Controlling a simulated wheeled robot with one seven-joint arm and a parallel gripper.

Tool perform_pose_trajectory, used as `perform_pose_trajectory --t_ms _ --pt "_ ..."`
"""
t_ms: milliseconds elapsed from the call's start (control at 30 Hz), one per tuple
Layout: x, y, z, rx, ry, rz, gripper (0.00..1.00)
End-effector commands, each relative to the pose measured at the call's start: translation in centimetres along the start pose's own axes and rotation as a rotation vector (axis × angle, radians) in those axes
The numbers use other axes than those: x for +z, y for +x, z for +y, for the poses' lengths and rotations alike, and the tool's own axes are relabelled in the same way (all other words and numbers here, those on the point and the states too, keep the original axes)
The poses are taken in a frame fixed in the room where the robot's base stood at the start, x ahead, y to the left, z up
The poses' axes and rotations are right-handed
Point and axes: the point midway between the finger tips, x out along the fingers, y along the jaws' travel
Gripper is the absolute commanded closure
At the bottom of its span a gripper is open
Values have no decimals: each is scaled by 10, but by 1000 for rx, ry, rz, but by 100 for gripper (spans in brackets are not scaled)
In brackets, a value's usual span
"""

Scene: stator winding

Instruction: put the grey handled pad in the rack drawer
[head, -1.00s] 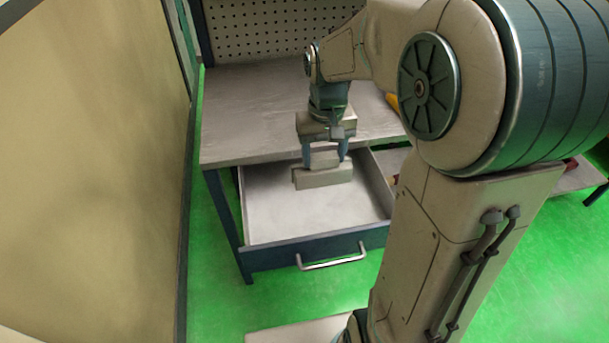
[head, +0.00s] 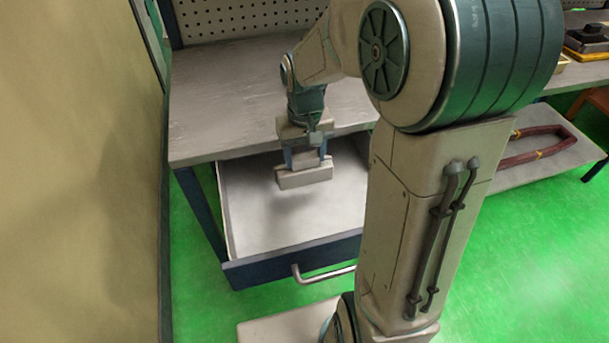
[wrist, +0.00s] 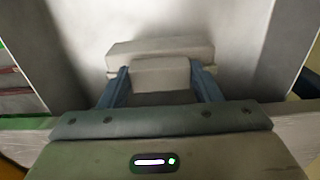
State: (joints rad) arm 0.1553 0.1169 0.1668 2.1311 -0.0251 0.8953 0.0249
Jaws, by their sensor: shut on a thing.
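The grey handled pad (head: 304,178) is a pale block with a smaller raised handle. My gripper (head: 307,160) is shut on the handle, and the pad hangs level below the fingers. In the wrist view the pad (wrist: 160,50) sits between the two blue fingers (wrist: 160,82). The rack drawer (head: 315,252) is pulled open, with a pale floor and a dark blue front with a metal bar handle. The pad is over the rear part of the drawer. A shadow lies on the floor below it, and it seems a little above the floor.
The grey bench top (head: 215,105) overhangs the back of the drawer, close behind my gripper. A pegboard (head: 250,18) stands behind it. A beige wall (head: 80,160) is at the left. A dark red cable loop (head: 535,143) lies on a low shelf at right. The front of the drawer is empty.

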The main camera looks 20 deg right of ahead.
Motion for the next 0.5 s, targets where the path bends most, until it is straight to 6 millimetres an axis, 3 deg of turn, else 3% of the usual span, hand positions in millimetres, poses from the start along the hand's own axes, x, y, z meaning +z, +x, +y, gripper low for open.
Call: perform_pose_trajectory --t_ms 500 --pt "0 52 0 -1 2 0 97"
